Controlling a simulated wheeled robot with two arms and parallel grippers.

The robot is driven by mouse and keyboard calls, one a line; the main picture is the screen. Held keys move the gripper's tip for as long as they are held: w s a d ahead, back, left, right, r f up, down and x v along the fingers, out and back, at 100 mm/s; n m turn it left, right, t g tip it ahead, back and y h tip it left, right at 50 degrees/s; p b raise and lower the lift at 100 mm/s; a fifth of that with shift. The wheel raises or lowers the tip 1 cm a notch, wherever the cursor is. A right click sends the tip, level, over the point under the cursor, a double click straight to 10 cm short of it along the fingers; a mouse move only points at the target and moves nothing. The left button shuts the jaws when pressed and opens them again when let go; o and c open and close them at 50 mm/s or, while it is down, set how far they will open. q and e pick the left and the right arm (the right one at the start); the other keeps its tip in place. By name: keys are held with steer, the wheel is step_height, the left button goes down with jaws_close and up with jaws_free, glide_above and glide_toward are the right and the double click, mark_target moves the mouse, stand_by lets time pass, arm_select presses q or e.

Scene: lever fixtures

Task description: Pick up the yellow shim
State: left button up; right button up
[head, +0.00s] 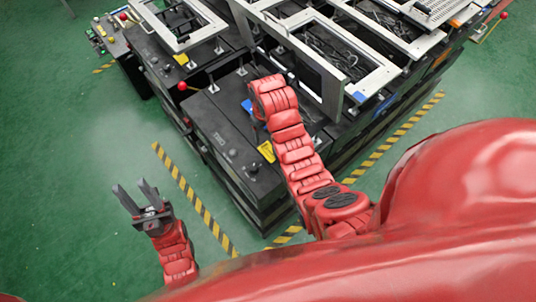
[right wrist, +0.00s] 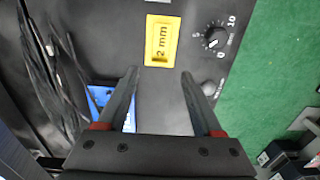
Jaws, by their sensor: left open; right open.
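A yellow shim (right wrist: 162,40) marked "2 mm" lies on a black panel in the right wrist view. In the head view a yellow piece (head: 267,151), apparently the same shim, lies on the black fixture beside my right arm. My right gripper (right wrist: 158,73) is open and empty, its fingertips pointing towards the shim with the shim beyond them. In the head view its fingers are mostly hidden by my right wrist. My left gripper (head: 132,188) is open and empty above the green floor at the left.
A black dial (right wrist: 216,38) sits right of the shim. A blue object (right wrist: 100,95) is partly behind the left finger. Dark cables (right wrist: 50,70) hang at the left. A red-knobbed lever (head: 182,87) and metal frames (head: 315,62) stand on the fixture. The floor at left is clear.

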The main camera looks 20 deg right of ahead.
mark_target(264, 142)
steer(key=shift+f, duration=0.35)
steer(key=shift+f+p, duration=0.25)
steer(key=shift+p, duration=0.05)
step_height(264, 142, down, 4)
steer(key=shift+r+p, duration=0.25)
steer(key=shift+p, duration=0.95)
steer(key=shift+f, duration=0.55)
jaws_close()
